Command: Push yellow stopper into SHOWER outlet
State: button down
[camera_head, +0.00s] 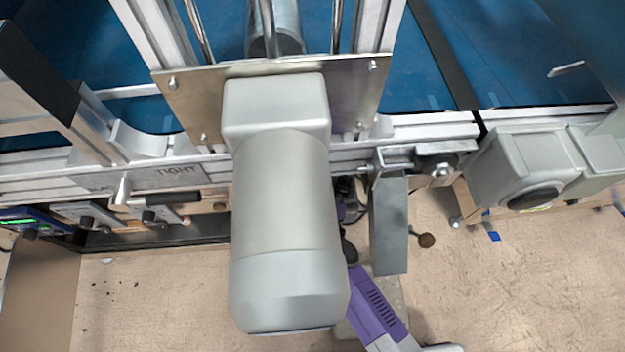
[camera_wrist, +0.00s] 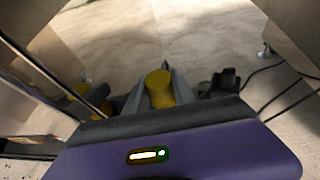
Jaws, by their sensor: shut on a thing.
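The yellow stopper (camera_wrist: 160,86) stands between the two grey fingers of my gripper (camera_wrist: 159,94) in the wrist view. The fingers are shut on it, and its rounded top faces the camera. The SHOWER outlet cannot be made out in either view. In the head view a large grey motor hides my gripper and the stopper. Only part of my purple arm shows below and right of the motor.
The grey motor (camera_head: 285,220) hangs in front of the aluminium frame. More yellow pieces (camera_wrist: 82,92) lie left of my gripper, near metal bars. Dark cables run at right in the wrist view.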

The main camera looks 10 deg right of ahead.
jog(key=shift+f+b, duration=1)
jog(key=shift+f, duration=0.55)
dwell(1.3)
jog(key=c, duration=1)
grip_release()
jog(key=shift+o, duration=0.2)
jog(key=p+v, duration=0.2)
jog(key=v, duration=0.6)
jog(key=shift+p, duration=0.3)
jog(key=shift+w, duration=0.1)
